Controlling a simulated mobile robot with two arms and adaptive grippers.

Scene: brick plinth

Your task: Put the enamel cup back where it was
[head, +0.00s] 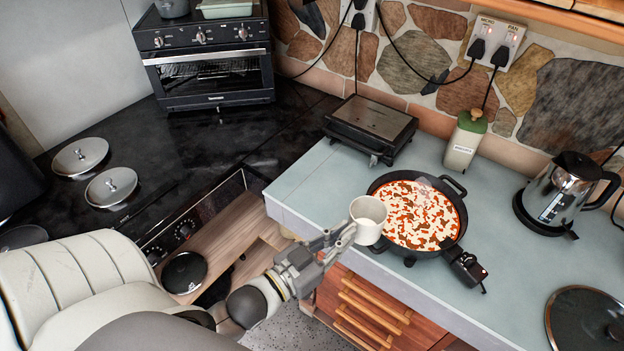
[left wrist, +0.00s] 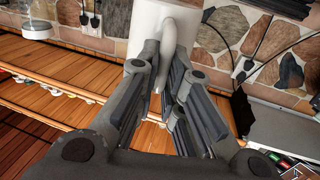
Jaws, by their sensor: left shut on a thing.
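The white enamel cup (head: 368,216) is upright in the head view, in front of the left edge of a pan of red-and-white food (head: 462,190). My left gripper (head: 343,238) is shut on the cup from its lower left side. In the left wrist view, the cup's white body (left wrist: 150,22) fills the top middle and its curved handle (left wrist: 188,42) comes down between the fingers of my left gripper (left wrist: 168,75). The cup overlaps the counter's front edge in the picture; its height above it is hard to tell. My right gripper is not in view.
On the grey counter (head: 505,255) stand a black grill (head: 372,125), a canister (head: 464,142), a kettle (head: 566,190) and a dark glass lid (head: 588,318). A toaster oven (head: 207,68) and hob with silver lids (head: 111,187) are left.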

